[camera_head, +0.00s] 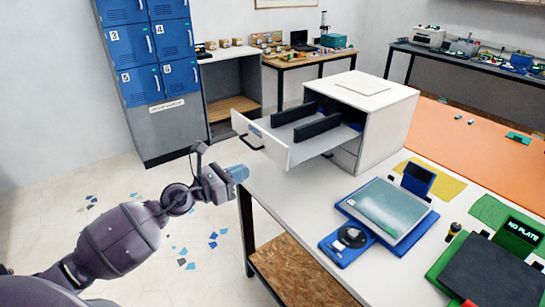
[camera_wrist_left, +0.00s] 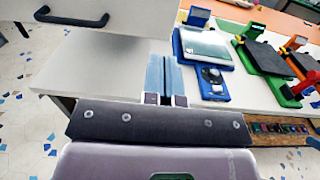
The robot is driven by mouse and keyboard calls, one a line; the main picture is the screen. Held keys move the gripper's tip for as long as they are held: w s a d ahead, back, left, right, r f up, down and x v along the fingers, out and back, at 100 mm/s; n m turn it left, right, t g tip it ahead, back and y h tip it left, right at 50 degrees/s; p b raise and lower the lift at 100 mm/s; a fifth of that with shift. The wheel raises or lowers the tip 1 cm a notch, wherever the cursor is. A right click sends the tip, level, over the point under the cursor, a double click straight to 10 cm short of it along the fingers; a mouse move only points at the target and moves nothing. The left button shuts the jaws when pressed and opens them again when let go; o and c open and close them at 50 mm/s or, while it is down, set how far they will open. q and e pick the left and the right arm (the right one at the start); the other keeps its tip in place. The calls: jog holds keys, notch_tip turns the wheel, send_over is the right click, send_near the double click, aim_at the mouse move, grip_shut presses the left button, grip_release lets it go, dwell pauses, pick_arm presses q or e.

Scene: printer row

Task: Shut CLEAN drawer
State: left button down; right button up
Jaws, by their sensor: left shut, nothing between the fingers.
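The open drawer (camera_head: 262,140) sticks out to the left from a white cabinet (camera_head: 375,108) on the white table. Its front panel has a small label, too small to read, and a dark handle (camera_head: 248,141). Two dark dividers stand inside the drawer. My left gripper (camera_head: 238,173) is below the drawer front, near the table's left corner, and touches nothing that I can make out. In the left wrist view its blue fingers (camera_wrist_left: 162,75) are together and empty, and the drawer handle (camera_wrist_left: 70,17) shows at the upper left. My right gripper is not in view.
A blue device with a flat plate (camera_head: 385,210) lies on the table right of the gripper. A green device (camera_head: 490,270) and a yellow mat (camera_head: 432,178) are farther right. Blue lockers (camera_head: 150,50) stand behind. The floor left of the drawer is clear except for scattered flecks.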

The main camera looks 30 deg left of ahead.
aim_at(281, 155)
pick_arm(q)
jog(key=p+x, duration=0.1)
jog(key=x, duration=0.8)
jog(key=shift+w+d, duration=0.3)
jog(key=shift+w, duration=0.3)
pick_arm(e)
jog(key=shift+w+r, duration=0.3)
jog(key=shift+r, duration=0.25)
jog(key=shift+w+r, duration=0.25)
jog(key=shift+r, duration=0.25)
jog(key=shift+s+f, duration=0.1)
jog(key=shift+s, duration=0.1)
